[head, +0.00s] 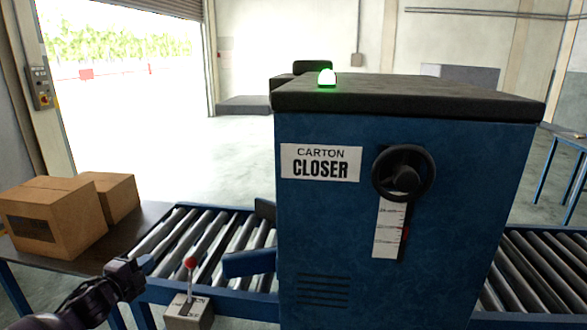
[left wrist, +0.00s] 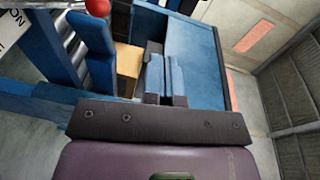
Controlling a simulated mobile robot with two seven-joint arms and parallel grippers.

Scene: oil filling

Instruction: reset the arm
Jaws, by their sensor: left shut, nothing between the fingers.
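My left arm comes in at the lower left of the head view. Its dark gripper (head: 126,276) is shut and empty, just left of a lever (head: 189,276) with a red knob on a grey control box (head: 188,312). The gripper looks apart from the lever. In the left wrist view the red knob (left wrist: 98,7) shows at the top left edge. My right gripper is not in view.
A blue carton closer (head: 330,220) with a black handwheel (head: 403,173) and a lit green lamp (head: 327,78) stands in the middle. Roller conveyors run on both sides of it. Cardboard boxes (head: 50,222) sit on a dark table (head: 150,212) at left.

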